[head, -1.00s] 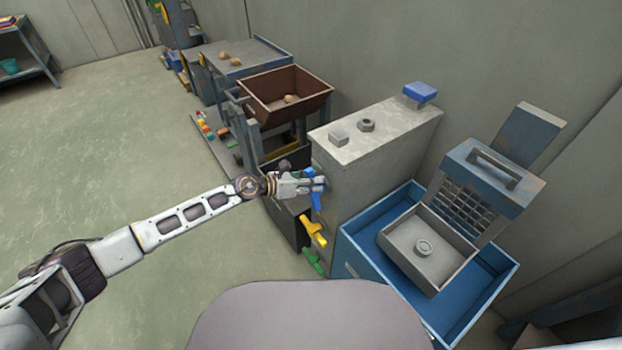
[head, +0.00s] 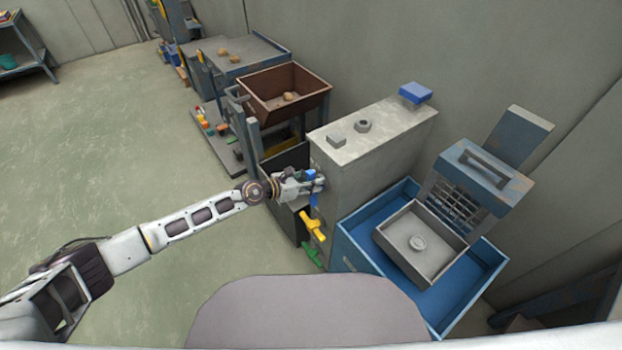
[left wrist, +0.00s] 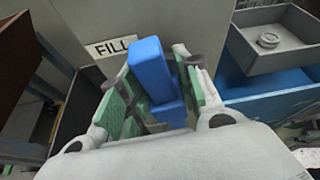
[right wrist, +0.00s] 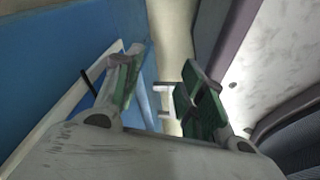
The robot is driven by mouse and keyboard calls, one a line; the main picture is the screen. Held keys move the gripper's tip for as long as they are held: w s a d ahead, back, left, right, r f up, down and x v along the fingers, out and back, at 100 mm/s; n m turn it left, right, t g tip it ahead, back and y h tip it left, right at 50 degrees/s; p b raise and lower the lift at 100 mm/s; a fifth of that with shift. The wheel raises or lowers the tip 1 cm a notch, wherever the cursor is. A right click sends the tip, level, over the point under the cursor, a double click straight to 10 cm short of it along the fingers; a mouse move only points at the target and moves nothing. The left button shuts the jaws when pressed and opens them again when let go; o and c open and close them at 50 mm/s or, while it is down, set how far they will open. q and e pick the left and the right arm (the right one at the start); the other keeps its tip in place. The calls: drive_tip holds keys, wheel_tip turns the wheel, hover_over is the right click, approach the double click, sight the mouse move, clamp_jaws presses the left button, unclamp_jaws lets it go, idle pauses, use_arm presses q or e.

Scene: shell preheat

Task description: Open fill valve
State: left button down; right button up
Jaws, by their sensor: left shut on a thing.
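The fill valve has a blue handle (head: 315,201) on the side of a tall grey cabinet (head: 352,175). In the left wrist view the blue handle (left wrist: 150,70) stands between my finger pads, beside a white label (left wrist: 113,47) reading FILL. My left gripper (head: 316,183) is shut on this handle and hides part of it in the head view. My right gripper (right wrist: 163,92) is open, with nothing seen between its fingers; it does not show in the head view.
A yellow handle (head: 313,226) and a green handle (head: 312,257) sit below the blue one. A blue tray (head: 362,258) holding a grey box (head: 407,257) is right of the cabinet. A brown bin (head: 300,110) stands behind.

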use_arm(q)
drive_tip(key=shift+s+d+f+m+p, duration=0.1)
drive_tip(key=shift+s+m+p, duration=0.3)
drive_tip(key=shift+p, duration=1.1)
use_arm(e)
drive_tip(key=s+d, duration=0.4)
drive_tip(key=s, duration=0.2)
drive_tip(key=shift+s+g, duration=0.3)
use_arm(q)
drive_tip(key=shift+w, duration=0.15)
use_arm(e)
drive_tip(key=shift+r, duration=0.1)
use_arm(q)
drive_tip(key=c, duration=1.3)
unclamp_jaws()
use_arm(e)
drive_tip(key=shift+a, duration=0.1)
drive_tip(key=shift+s, duration=0.1)
use_arm(q)
drive_tip(key=shift+s+v, duration=0.2)
drive_tip(key=shift+v, duration=5.8)
drive_tip(key=shift+d, duration=0.15)
